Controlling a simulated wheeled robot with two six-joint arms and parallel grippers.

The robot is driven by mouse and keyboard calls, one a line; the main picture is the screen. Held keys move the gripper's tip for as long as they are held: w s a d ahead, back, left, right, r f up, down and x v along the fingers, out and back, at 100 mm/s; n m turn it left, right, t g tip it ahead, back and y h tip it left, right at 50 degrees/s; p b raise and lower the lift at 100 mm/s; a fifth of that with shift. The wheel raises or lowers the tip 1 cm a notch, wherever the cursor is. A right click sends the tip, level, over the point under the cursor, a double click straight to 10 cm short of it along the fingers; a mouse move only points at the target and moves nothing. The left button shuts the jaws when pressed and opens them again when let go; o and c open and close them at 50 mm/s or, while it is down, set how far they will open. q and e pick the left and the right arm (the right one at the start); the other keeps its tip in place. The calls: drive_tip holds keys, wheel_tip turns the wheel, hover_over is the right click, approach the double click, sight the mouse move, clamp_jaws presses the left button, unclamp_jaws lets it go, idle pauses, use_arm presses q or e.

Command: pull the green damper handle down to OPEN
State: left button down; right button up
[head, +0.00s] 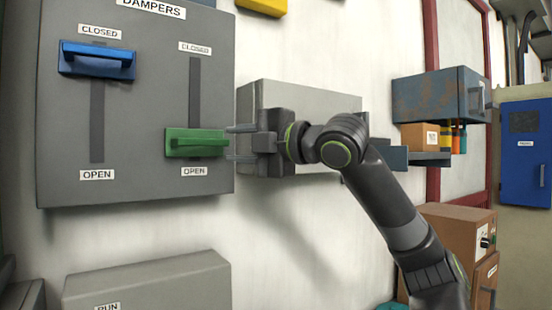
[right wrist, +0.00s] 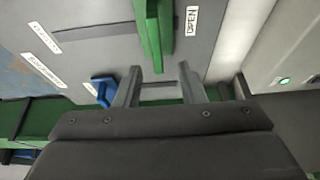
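The green damper handle (head: 195,142) is at the bottom of the right slot on the grey DAMPERS panel (head: 140,185), just above its OPEN label (head: 194,171). The blue handle (head: 97,60) is at the top of the left slot by its CLOSED label. My right gripper (head: 230,143) is at the right end of the green handle, its two fingers apart. In the right wrist view, the right gripper (right wrist: 160,68) is open and empty, with the green handle (right wrist: 153,28) just beyond the fingertips. I cannot tell if they touch. My left gripper is not in view.
A grey box (head: 300,97) is on the wall behind my right gripper. Another grey box (head: 150,280) with a RUN label is below the panel. A worn blue-grey cabinet (head: 435,95), a shelf with small items and a brown box (head: 452,222) are at the right.

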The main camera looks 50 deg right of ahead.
drive_tip(key=s+d+b, duration=0.1)
drive_tip(key=s+b, duration=0.3)
drive_tip(key=s, duration=0.4)
drive_tip(key=shift+d, duration=0.15)
drive_tip(key=shift+w+f, duration=0.1)
